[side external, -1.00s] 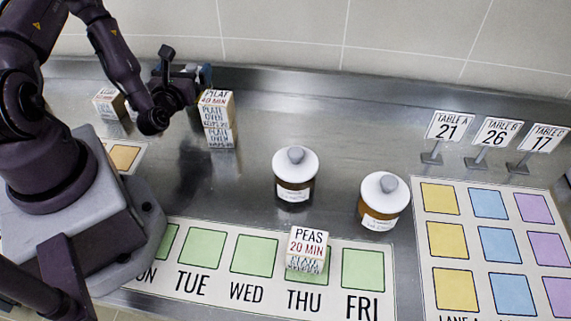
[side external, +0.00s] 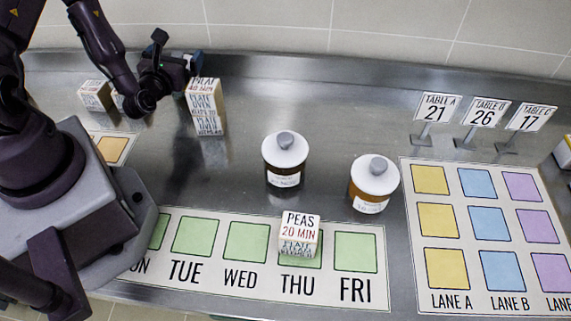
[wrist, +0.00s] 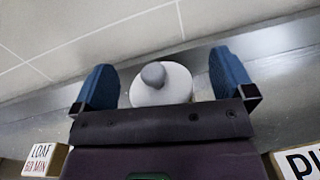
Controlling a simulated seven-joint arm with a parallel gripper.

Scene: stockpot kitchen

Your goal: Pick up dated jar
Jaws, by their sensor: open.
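In the wrist view a jar with a white lid and grey knob (wrist: 165,84) lies between my open fingers; no grip on it shows. My gripper (wrist: 167,88) is at the back left in the side view (side external: 184,68), next to the PILAF block, where that jar is hidden. Two more jars with white lids, brown bodies and white labels stand mid-counter: one jar (side external: 285,160) left of the other jar (side external: 374,184). Their label text is too small to read, so I cannot tell which jar is dated.
The PILAF block (side external: 206,108) stands right of my gripper, and a LOAF block (wrist: 45,160) is left. A PEAS block (side external: 299,236) sits on the THU square of the day mat (side external: 210,265). Table signs (side external: 434,112) stand behind the lane mat (side external: 410,250). A wall runs behind.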

